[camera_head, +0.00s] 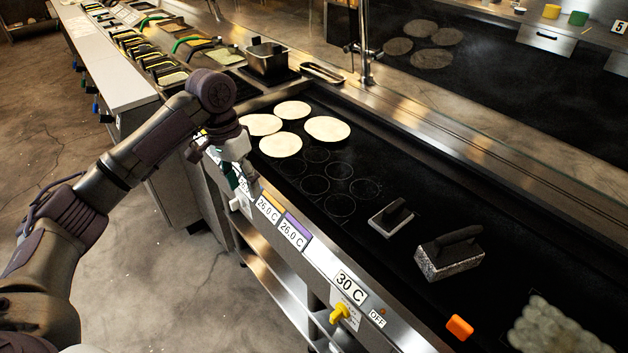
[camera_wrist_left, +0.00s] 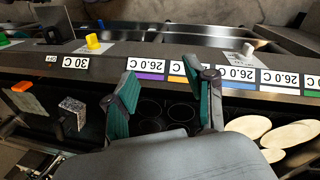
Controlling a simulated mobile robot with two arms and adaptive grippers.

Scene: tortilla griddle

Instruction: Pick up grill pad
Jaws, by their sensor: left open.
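Two handled pads lie on the black griddle (camera_head: 310,225) in the head view. One is a flat grey pad (camera_head: 383,224) with a black handle. The other is a thicker speckled grey block (camera_head: 446,266) with a black handle, nearer the front right. I cannot tell which one is the grill pad. A speckled grey block also shows in the left wrist view (camera_wrist_left: 72,112), left of the fingers. My left gripper (camera_head: 243,178) is open and empty, at the griddle's front edge, left of and apart from both pads. Its green-lined fingers stand wide in the wrist view (camera_wrist_left: 166,98). My right gripper is not in view.
Several tortillas (camera_head: 281,145) lie at the griddle's far left end. An orange block (camera_head: 459,327) and a pale round-patterned patch (camera_head: 555,330) are at the near right. Temperature labels (camera_head: 294,231) and a yellow knob (camera_head: 340,313) line the front panel. The griddle around the pads is clear.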

